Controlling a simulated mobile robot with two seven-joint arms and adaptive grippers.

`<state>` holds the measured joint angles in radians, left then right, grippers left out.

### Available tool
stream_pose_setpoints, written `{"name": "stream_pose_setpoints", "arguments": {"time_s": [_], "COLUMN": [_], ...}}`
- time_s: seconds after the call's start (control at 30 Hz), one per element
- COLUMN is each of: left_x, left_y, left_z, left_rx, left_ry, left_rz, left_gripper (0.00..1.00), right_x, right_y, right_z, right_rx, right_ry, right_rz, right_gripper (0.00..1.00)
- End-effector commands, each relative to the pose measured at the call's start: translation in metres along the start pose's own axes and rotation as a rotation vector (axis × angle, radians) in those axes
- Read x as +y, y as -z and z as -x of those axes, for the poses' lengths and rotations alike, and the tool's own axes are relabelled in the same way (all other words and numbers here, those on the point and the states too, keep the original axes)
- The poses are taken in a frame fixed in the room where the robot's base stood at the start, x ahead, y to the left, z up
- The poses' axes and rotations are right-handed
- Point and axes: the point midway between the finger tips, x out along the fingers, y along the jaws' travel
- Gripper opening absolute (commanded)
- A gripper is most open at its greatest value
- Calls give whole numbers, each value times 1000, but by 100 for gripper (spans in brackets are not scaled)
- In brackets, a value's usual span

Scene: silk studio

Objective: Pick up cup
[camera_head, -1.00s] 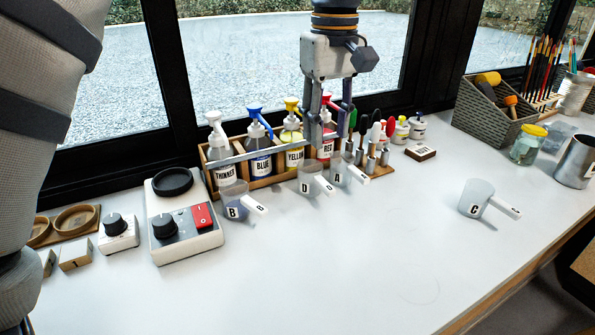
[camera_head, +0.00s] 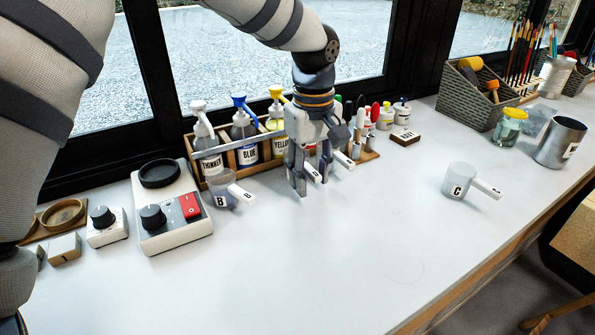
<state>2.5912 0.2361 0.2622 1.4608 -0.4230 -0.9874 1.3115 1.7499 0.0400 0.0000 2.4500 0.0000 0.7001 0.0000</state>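Several clear measuring cups with white handles stand on the white worktop. Cup B (camera_head: 222,192) is at the left and cup C (camera_head: 459,181) stands alone at the right. Cups D and A are mostly hidden behind my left gripper; the handle of D (camera_head: 313,173) and the handle of A (camera_head: 344,160) show beside its fingers. My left gripper (camera_head: 311,182) points down, low over the worktop, fingers apart, right by the handle of D. I cannot tell whether it touches that handle. My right gripper is out of view.
A wooden rack with a thinner bottle (camera_head: 208,158), a blue bottle (camera_head: 245,150) and a yellow bottle (camera_head: 278,138) stands close behind. A hotplate (camera_head: 170,215) is at the left. A metal can (camera_head: 562,143) and a jar (camera_head: 509,127) are at the right. The front worktop is clear.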

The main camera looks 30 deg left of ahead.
Motion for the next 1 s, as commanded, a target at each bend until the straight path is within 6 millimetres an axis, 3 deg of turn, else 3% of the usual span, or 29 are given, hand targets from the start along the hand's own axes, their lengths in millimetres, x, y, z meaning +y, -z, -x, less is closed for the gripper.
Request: {"name": "stream_pose_setpoints", "arguments": {"time_s": [0.03, 0.13, 0.57, 0.73, 1.0], "left_x": [0, 0, 0, 1, -3], "left_y": [0, 0, 0, 0, -57], "left_z": [0, 0, 6, 36, 101], "left_rx": [0, 0, 2, 3, 8], "left_ry": [0, 0, -1, -4, -7], "left_rz": [0, 0, 1, 0, -3], "left_gripper": [21, 0, 0, 0, 0], "right_x": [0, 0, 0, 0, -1], "right_y": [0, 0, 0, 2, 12], "right_z": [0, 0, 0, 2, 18], "right_rx": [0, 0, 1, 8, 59], "right_ry": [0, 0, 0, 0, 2], "right_rz": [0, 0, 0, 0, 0], "right_gripper": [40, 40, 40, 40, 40]}}
